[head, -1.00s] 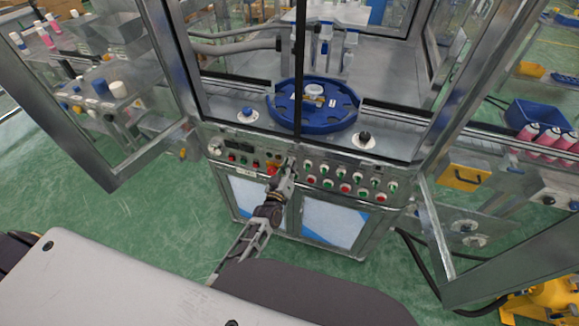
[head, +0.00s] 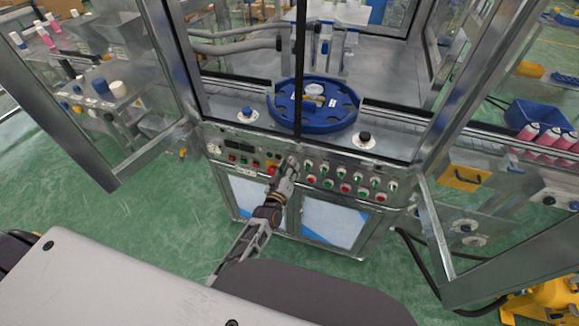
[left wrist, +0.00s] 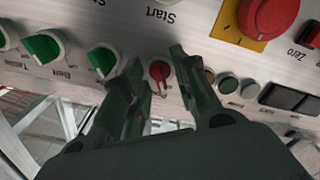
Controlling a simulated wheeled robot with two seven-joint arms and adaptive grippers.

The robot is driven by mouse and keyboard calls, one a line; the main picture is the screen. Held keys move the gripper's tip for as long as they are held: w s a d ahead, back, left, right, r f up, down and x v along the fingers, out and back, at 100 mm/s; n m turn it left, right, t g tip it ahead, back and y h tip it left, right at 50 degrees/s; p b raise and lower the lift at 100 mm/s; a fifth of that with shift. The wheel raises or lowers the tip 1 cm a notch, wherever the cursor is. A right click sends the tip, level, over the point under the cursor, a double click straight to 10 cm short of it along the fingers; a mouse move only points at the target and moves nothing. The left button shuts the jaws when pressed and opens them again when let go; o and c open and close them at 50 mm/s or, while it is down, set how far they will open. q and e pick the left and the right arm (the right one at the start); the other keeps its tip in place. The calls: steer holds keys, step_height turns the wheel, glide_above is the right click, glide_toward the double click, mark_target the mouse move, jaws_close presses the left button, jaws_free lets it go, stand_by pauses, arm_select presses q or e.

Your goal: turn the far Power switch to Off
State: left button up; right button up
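My left gripper (head: 291,163) is at the control panel (head: 230,146) on the front of the machine. In the left wrist view, its two fingers (left wrist: 160,62) stand apart, one on each side of a small red knob (left wrist: 159,72). A narrow gap shows between the knob and the fingers, so the gripper looks open; contact is not clear. No Power label is readable, so I cannot tell from lettering whether this knob is the far Power switch. My right gripper is out of view.
Green knobs (left wrist: 103,60) sit on one side of the fingers. A blue turntable (head: 318,108) stands behind. Open glass doors flank the machine.

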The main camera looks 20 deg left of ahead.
arm_select(q)
steer(key=s, duration=1.1)
steer(key=shift+s+a, duration=0.15)
steer(key=shift+s, duration=0.15)
stand_by(0.6)
